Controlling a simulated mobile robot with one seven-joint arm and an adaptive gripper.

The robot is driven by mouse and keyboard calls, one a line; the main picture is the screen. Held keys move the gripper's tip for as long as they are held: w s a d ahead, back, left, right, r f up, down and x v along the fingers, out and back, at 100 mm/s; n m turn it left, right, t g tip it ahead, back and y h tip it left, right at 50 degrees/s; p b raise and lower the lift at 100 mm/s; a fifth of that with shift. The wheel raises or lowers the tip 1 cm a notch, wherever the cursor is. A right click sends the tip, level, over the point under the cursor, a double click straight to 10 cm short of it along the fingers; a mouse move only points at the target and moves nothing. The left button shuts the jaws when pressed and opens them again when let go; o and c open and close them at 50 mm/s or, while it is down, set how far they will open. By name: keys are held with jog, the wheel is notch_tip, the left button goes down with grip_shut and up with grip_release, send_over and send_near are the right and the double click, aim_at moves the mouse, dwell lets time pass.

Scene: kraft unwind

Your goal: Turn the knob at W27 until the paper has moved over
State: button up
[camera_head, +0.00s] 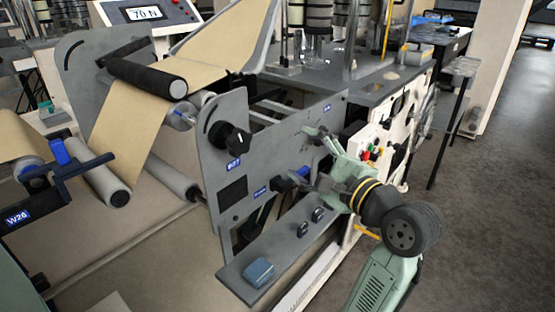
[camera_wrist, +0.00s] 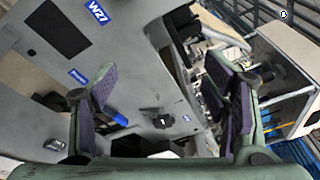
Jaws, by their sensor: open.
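The W27 knob (camera_head: 235,138) is black with a white mark, on the upper part of the grey side plate (camera_head: 270,140). Its blue W27 label (camera_head: 233,163) is just below it; the label also shows at the top of the wrist view (camera_wrist: 97,10), where I do not see that knob. Brown kraft paper (camera_head: 130,115) runs over a dark roller (camera_head: 146,76) behind the plate. My gripper (camera_head: 310,158) is open and empty in front of the plate, right of and a little below the knob, apart from it. Its spread fingers also show in the wrist view (camera_wrist: 160,75).
A blue handle (camera_head: 285,183) sticks out near my lower finger. Another black knob (camera_wrist: 162,121) shows between my fingers in the wrist view. A grey ledge (camera_head: 275,255) below carries a blue block (camera_head: 258,271). A control panel with coloured buttons (camera_head: 372,152) stands behind my gripper.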

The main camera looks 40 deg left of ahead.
aim_at(242, 144)
jog(key=s+a+r+g+y, duration=0.1)
jog(key=s+a+r+g, duration=0.1)
jog(key=s+g, duration=0.4)
jog(key=shift+m+t, duration=0.4)
jog(key=shift+t, duration=0.2)
jog(key=a, duration=0.8)
jog(key=shift+s+a+b, duration=0.1)
jog(key=shift+a+b, duration=0.15)
jog(key=shift+b, duration=0.1)
jog(key=shift+a, duration=0.8)
jog(key=c, duration=1.2)
jog(key=shift+p, duration=0.3)
